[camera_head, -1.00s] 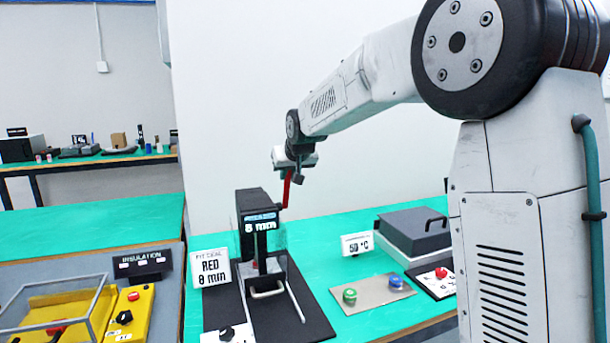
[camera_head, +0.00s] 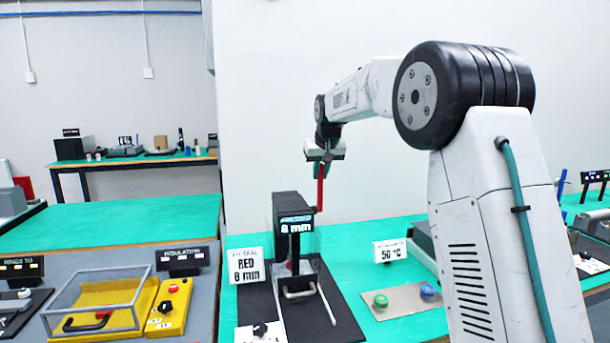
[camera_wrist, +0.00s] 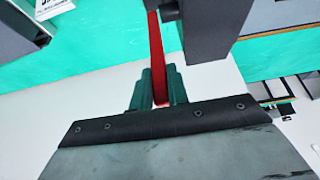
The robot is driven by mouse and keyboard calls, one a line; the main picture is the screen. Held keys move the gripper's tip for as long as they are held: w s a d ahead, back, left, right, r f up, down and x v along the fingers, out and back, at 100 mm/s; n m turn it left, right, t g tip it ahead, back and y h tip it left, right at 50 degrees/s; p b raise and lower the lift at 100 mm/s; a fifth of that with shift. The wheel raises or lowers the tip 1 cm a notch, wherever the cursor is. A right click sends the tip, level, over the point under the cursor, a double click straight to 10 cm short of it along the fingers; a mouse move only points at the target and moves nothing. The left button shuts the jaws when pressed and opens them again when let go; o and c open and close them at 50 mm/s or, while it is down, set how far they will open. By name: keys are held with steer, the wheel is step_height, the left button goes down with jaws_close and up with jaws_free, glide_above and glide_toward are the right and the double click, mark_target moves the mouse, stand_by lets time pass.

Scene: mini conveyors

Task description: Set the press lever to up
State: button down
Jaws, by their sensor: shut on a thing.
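The press (camera_head: 292,245) is a black upright block with an "8 mm" display, standing on a dark mat on the green bench. Its red lever (camera_head: 320,190) stands nearly upright at the press's right side, its top end at my gripper (camera_head: 323,163). In the wrist view the red lever (camera_wrist: 156,50) runs between the green fingers of my gripper (camera_wrist: 157,85). The gripper is shut on the lever's end. The lever's lower joint is hidden beside the press.
A plate with a green button (camera_head: 380,301) and a blue button (camera_head: 428,292) lies to the right. A yellow unit with a clear cover (camera_head: 95,296) is at left. Open air surrounds the lever's top.

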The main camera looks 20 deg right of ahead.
steer(key=shift+w, duration=0.15)
stand_by(0.3)
steer(key=c, duration=1.4)
jaws_free()
steer(key=shift+a, duration=0.1)
steer(key=shift+o, duration=0.2)
steer(key=shift+r, duration=0.1)
steer(key=v, duration=0.7)
steer(key=shift+r, duration=0.3)
steer(key=s+a+f+g, duration=0.1)
steer(key=s+a+f, duration=0.2)
steer(key=s, duration=1.3)
steer(key=s+a+f+n+g, duration=0.1)
steer(key=s+a+f, duration=0.3)
steer(key=s, duration=1.3)
steer(key=s+a+f+g, duration=0.1)
steer(key=s+a+f, duration=0.3)
steer(key=s, duration=1.3)
step_height(320, 180, down, 5)
steer(key=shift+r+n+g+y, duration=0.15)
steer(key=shift+n+g+y, duration=0.25)
